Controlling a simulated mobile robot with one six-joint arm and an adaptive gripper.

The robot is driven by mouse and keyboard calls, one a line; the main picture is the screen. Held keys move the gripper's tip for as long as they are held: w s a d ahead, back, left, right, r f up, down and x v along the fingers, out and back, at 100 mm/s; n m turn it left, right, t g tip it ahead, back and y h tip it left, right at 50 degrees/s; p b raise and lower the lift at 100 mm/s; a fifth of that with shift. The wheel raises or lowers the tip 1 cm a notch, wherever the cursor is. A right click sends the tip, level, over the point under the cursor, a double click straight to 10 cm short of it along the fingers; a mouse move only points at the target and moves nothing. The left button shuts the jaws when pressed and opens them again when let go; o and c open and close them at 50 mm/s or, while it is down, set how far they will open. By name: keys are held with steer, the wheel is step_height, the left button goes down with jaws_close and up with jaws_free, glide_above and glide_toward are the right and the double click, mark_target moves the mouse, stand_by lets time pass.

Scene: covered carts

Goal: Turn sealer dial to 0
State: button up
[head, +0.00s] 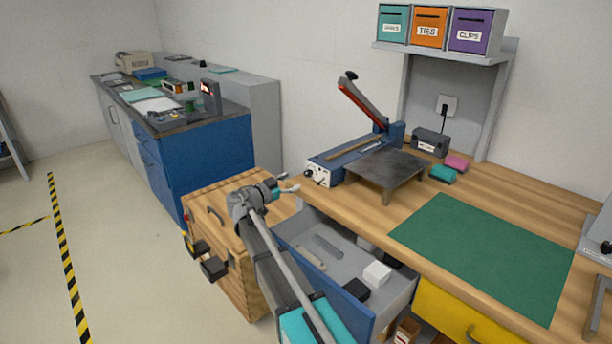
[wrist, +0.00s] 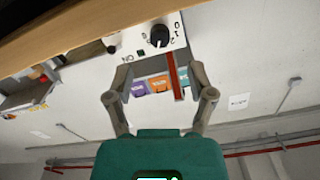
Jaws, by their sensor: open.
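The blue impulse sealer (head: 340,158), with its red-edged arm raised, stands at the left end of the wooden bench. Its pale front panel carries a small dark dial (head: 308,172). In the wrist view, which looks tilted upward, the black dial (wrist: 159,36) sits on the white panel, with 0, 1 and 2 printed at its right. A pale mark shows on the knob, but its exact setting is too small to read. My gripper (wrist: 160,76) is open and empty, its fingers apart below the dial in that view. In the head view my gripper (head: 287,184) is just left of the panel.
A dark metal stand (head: 388,168) is right of the sealer. An open blue drawer (head: 340,290) holding several items lies below the bench edge, beside my arm. A wooden cabinet (head: 230,240) stands at the left. The green mat (head: 485,250) is clear.

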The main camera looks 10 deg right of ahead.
mark_target(306, 175)
steer(key=shift+x, duration=3.55)
jaws_close()
